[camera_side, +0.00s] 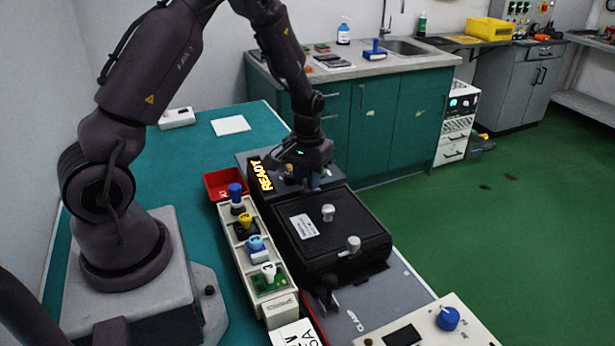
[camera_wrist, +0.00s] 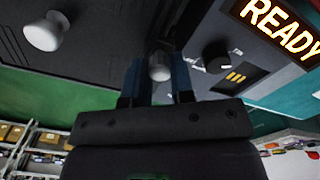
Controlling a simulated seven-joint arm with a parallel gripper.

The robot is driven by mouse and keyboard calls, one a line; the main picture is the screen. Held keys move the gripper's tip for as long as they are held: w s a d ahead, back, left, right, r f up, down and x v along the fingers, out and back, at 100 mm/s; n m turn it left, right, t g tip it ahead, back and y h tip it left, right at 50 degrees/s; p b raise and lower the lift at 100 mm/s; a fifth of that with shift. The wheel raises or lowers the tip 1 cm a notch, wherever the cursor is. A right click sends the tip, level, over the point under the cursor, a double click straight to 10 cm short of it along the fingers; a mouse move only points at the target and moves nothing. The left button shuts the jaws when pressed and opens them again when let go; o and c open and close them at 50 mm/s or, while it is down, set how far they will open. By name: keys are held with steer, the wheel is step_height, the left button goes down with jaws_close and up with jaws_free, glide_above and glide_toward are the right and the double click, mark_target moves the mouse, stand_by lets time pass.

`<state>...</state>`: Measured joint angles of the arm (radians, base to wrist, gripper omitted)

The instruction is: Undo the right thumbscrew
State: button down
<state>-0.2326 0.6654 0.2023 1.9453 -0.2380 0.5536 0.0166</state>
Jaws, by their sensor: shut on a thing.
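A black box with a flat lid (camera_side: 345,225) stands in the middle of the bench. A silver knob (camera_side: 328,212) stands up near the lid's middle, and another silver thumbscrew (camera_side: 353,243) is at its near edge. My gripper (camera_side: 312,184) points down at the lid's far end, beside the lit READY panel. In the wrist view its blue fingers (camera_wrist: 158,82) are shut on a silver thumbscrew (camera_wrist: 159,66), which I take as the right thumbscrew. The side view hides this screw behind the gripper. A pale knob (camera_wrist: 45,32) shows at upper left of the wrist view.
The READY display (camera_side: 261,175) and a black dial (camera_wrist: 217,57) are close to my gripper. A pale rack (camera_side: 256,262) with coloured plugs runs left of the box. A red tray (camera_side: 224,182) and a black lever (camera_side: 326,292) are nearby. A control box (camera_side: 430,325) stands in front.

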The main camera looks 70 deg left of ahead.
steer(key=shift+n, duration=1.7)
steer(key=c, duration=1)
jaws_free()
step_height(320, 180, up, 13)
steer(key=shift+r, duration=0.1)
